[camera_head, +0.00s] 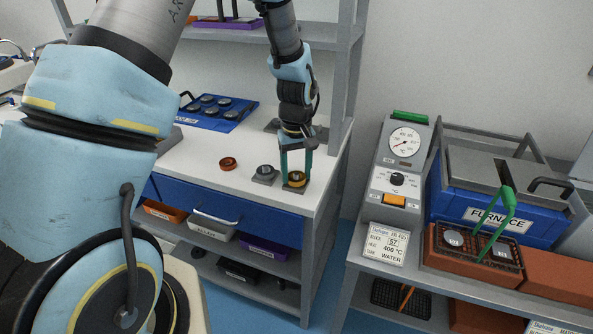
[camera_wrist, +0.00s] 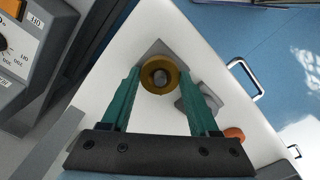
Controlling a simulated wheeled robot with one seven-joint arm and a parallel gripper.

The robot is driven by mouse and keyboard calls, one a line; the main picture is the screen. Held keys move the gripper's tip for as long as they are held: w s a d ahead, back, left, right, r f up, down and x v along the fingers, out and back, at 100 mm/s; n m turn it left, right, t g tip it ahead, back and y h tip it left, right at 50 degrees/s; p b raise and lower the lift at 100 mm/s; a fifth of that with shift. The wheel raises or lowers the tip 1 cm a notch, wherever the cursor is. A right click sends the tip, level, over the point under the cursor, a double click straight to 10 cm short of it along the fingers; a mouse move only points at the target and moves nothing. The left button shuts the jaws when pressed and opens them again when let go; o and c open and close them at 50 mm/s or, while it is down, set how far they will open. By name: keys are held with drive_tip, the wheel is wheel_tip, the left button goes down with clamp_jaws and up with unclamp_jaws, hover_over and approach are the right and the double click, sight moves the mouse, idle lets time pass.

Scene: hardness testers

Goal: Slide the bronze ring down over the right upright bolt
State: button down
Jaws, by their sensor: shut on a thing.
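My gripper (camera_head: 296,165), with two green fingers, points down at the right front corner of the white bench. It is shut on the bronze ring (camera_head: 297,177), which lies between the fingertips in the wrist view (camera_wrist: 159,88). The right upright bolt (camera_wrist: 160,77) shows as a grey round end inside the ring's hole. Its square grey base (camera_head: 291,189) is under the ring. The ring looks level and low over the base; I cannot tell whether it touches it. The left bolt (camera_head: 264,169) stands on its own base just to the left.
A reddish-brown ring (camera_head: 228,163) lies on the bench (camera_head: 213,150) further left. A blue tray (camera_head: 219,113) with several round pieces is at the back. A shelf post (camera_head: 345,85) rises close to the right of my gripper. The furnace (camera_head: 497,210) stands on another table.

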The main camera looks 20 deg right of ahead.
drive_tip(key=shift+c, duration=0.3)
unclamp_jaws()
wheel_tip(320, 180, up, 11)
drive_tip(key=b, duration=0.2)
idle(0.4)
drive_tip(key=shift+f, duration=0.1)
drive_tip(key=s+a, duration=0.2)
drive_tip(key=a, duration=1.3)
drive_tip(key=s+a+r+t, duration=0.1)
drive_tip(key=s+a, duration=0.1)
drive_tip(key=a, duration=1.3)
drive_tip(key=shift+r+t, duration=0.3)
